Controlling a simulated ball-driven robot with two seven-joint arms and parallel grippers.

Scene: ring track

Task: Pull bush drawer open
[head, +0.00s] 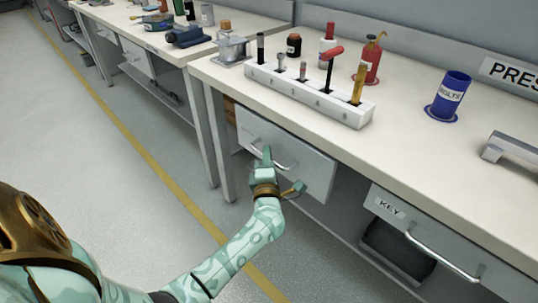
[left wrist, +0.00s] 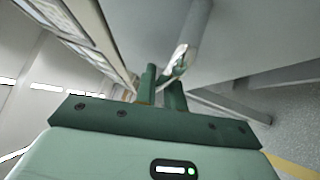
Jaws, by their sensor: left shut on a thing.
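A grey drawer front (head: 305,168) with a silver bar handle (head: 281,165) sits under the near bench. A small label on its left part is too small to read, so I cannot confirm that it says bush. My left gripper (head: 266,157) is at the handle, shut on it near its middle. In the left wrist view, the fingers (left wrist: 162,88) reach up to the shiny handle (left wrist: 181,56). I cannot tell how far the drawer stands out from the bench. My right gripper is not in view.
A second drawer, labelled KEY (head: 392,208), is to the right with its own handle (head: 440,252). The bench top holds a white tool rack (head: 305,94), a red oil can (head: 370,60) and a blue BOLTS cup (head: 448,98). Floor left of the bench is clear, with a yellow line (head: 130,134).

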